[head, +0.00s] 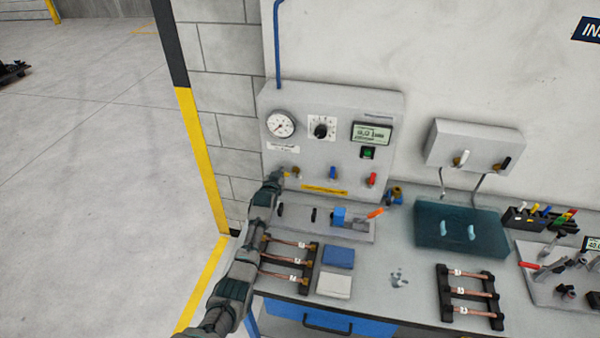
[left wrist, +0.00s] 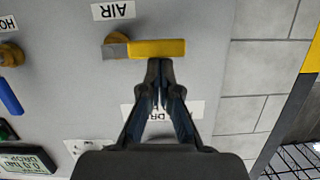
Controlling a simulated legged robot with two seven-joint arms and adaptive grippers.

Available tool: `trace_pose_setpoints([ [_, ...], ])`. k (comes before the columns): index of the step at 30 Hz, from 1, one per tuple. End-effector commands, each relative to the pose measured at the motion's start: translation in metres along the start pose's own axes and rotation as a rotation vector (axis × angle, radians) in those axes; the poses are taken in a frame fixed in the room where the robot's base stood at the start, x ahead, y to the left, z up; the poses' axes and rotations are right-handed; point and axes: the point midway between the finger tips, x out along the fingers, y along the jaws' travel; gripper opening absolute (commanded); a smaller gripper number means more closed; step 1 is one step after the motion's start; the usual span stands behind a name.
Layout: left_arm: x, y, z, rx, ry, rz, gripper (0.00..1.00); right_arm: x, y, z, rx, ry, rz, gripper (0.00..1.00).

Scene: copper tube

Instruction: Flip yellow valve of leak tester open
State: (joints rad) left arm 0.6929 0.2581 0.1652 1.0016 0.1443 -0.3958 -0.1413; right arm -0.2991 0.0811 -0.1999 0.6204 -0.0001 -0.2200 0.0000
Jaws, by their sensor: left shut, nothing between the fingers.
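The leak tester (head: 345,150) is a grey panel box on the bench against the wall, with a gauge, a knob and a lit display. Its yellow valve (head: 286,174) is at the panel's lower left, partly hidden by my gripper. In the left wrist view, which shows the panel upside down, the yellow handle (left wrist: 158,48) lies sideways from its brass body, beside the AIR label. My left gripper (head: 277,177) is shut and empty. Its fingertips (left wrist: 160,66) are right at the handle's edge; I cannot tell whether they touch. My right gripper is not in view.
A blue valve (head: 333,173) and a red valve (head: 372,179) sit along the same panel. A fixture with an orange handle (head: 375,212) stands below. A rack of copper tubes (head: 290,262) lies near my left arm. Open floor is at the left.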

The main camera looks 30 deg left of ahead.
Motion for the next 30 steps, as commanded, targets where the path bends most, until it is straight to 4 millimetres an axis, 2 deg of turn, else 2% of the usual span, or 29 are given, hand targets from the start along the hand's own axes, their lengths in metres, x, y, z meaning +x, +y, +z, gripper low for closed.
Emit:
trace_pose_setpoints([
  [4,0.000,0.001,0.004,0.001,-0.008,0.001,0.00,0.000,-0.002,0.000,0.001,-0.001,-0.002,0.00],
  [8,-0.001,0.000,-0.001,0.001,-0.008,0.001,0.00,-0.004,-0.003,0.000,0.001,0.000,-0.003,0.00],
  [11,-0.003,-0.001,-0.014,0.001,-0.006,0.001,0.00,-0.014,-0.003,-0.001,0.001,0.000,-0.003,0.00],
  [15,-0.009,-0.004,-0.046,0.001,-0.001,0.000,0.00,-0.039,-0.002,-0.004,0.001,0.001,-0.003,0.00],
  [18,-0.024,-0.003,-0.038,0.003,0.000,0.001,0.00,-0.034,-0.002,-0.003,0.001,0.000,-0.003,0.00],
  [30,-0.090,-0.005,-0.037,0.001,0.000,0.000,0.00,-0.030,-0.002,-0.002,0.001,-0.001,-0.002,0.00],
])
